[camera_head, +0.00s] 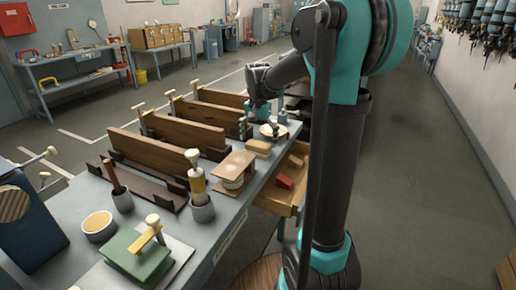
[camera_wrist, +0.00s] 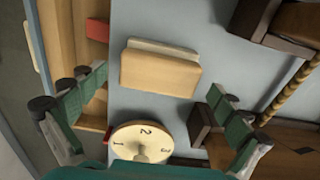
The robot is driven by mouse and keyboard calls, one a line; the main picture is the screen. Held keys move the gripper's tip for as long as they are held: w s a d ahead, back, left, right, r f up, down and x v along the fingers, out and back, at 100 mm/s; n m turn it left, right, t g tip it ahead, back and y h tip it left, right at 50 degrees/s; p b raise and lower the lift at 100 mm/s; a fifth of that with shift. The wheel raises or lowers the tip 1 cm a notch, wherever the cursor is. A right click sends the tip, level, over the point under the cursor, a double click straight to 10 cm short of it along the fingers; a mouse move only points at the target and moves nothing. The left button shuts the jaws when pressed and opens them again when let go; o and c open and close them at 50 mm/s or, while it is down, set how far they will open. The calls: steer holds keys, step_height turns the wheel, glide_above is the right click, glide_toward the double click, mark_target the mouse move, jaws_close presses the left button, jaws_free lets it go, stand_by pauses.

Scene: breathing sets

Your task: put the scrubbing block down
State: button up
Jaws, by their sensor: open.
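The scrubbing block (camera_wrist: 160,73) is a pale wooden block with a whitish layer along one long side. It lies on the grey bench top, and in the head view the tan block (camera_head: 258,147) sits near the bench's right edge. My gripper (camera_wrist: 159,84) is open, with its green fingers wide apart on either side of the block's near end and clear space between them and the block. In the head view my gripper (camera_head: 262,125) is over the bench just behind the block, small and partly unclear. Nothing is held between the fingers.
A round numbered dial (camera_wrist: 142,143) lies close below the block. An open wooden drawer (camera_head: 278,200) with a red block (camera_head: 284,182) juts from the bench's right side. Brown wooden racks (camera_head: 150,157) stand to the left. A wooden stand (camera_head: 228,166) is nearer.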

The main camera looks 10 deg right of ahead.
mark_target(259, 144)
step_height(259, 144, up, 9)
stand_by(0.3)
steer(key=shift+d+f, duration=0.1)
